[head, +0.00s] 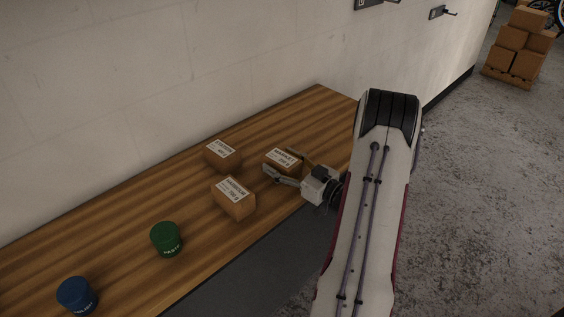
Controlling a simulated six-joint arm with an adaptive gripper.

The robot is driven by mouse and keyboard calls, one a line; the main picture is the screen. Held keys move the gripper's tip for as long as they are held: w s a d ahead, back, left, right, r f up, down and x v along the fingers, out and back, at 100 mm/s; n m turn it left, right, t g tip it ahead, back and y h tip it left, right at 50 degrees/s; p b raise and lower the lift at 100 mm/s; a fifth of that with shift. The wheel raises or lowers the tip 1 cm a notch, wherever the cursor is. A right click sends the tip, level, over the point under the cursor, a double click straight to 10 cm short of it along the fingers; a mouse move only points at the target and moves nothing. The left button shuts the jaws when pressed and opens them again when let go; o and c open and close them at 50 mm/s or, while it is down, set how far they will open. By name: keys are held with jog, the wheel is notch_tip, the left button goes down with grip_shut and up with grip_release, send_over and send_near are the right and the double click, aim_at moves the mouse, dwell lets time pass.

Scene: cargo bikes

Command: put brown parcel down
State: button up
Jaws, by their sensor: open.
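Three brown parcels with white labels are on the wooden bench (120,237). One brown parcel (283,154) is at my gripper (283,168), with a finger on its near side and another along its far right side. The gripper is open around it, and the parcel appears to rest on the bench. A second brown parcel (237,208) sits nearer, to the left of the gripper. A third brown parcel (227,166) sits farther left, toward the wall. The parcel's lower right side is partly hidden by the gripper.
A green tin (166,247) and a blue tin (77,302) stand on the bench at lower left. A white wall (150,90) runs behind the bench. Bare bench top lies at the far end (315,107). Stacked boxes (519,45) are on the floor at upper right.

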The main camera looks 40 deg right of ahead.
aim_at(296, 170)
jog(key=shift+s, duration=0.1)
jog(key=shift+s+d, duration=0.2)
jog(key=shift+s, duration=3.55)
jog(key=shift+w, duration=0.15)
